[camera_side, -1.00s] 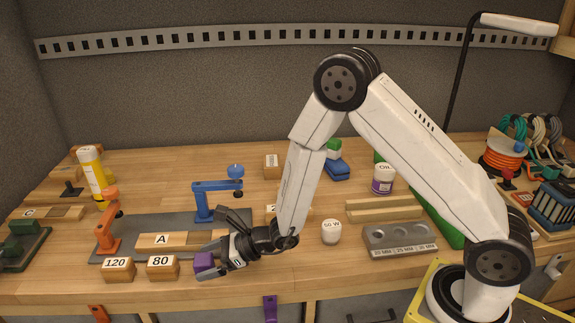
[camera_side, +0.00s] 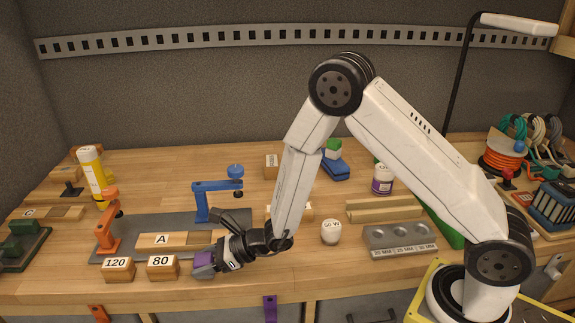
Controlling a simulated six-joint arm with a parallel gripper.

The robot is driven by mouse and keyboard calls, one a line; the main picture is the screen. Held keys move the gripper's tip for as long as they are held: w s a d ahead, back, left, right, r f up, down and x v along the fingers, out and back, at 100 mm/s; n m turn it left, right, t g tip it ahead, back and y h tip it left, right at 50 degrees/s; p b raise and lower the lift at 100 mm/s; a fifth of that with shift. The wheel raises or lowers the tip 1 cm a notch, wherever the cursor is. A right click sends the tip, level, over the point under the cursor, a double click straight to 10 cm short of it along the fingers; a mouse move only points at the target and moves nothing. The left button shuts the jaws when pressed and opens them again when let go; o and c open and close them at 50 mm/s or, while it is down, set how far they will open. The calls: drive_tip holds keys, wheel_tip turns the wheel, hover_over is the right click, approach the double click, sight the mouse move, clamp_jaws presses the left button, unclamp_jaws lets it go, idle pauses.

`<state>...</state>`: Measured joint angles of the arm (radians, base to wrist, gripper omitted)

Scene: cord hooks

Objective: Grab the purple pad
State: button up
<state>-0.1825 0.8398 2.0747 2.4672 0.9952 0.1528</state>
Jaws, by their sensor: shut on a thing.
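The purple pad (camera_side: 204,261) is a small purple block near the front edge of the bench, just right of the block marked 80. My gripper (camera_side: 209,264) is shut on it, coming from the right with the arm reaching down to the left. One finger lies along the near side of the pad; part of the pad is hidden by the gripper. I cannot tell whether the pad touches the bench.
The block marked 80 (camera_side: 163,267) stands close at the left, with the block marked 120 (camera_side: 118,269) beyond it. Behind are a wooden piece marked A (camera_side: 162,240), an orange clamp (camera_side: 109,225) and a blue clamp (camera_side: 217,190).

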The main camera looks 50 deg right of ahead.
sight(203, 259)
drive_tip(key=shift+r, duration=0.2)
drive_tip(key=shift+r, duration=4.85)
